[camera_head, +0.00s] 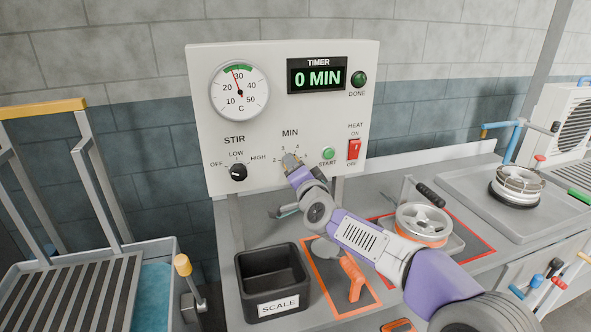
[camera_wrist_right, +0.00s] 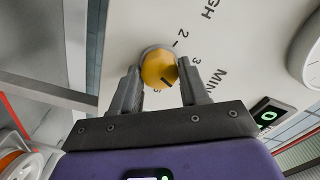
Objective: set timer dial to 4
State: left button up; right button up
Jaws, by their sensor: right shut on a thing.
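The control panel (camera_head: 215,140) stands upright at the back. Its timer display (camera_head: 317,76) reads 0 MIN. The timer dial (camera_wrist_right: 158,68) is a yellow knob below the MIN label. In the head view my right gripper (camera_head: 291,163) covers most of the dial. My left gripper is not in view.
The STIR knob (camera_head: 238,172) is left of the dial. The green START button (camera_head: 328,154) and red HEAT switch (camera_head: 353,149) are close on its right.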

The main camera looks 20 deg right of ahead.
jog(key=o, duration=1)
jog(key=shift+o, duration=0.2)
jog(key=shift+s, duration=0.1)
jog(key=s, duration=0.7)
jog(key=shift+s, duration=0.2)
jog(key=shift+d, duration=0.1)
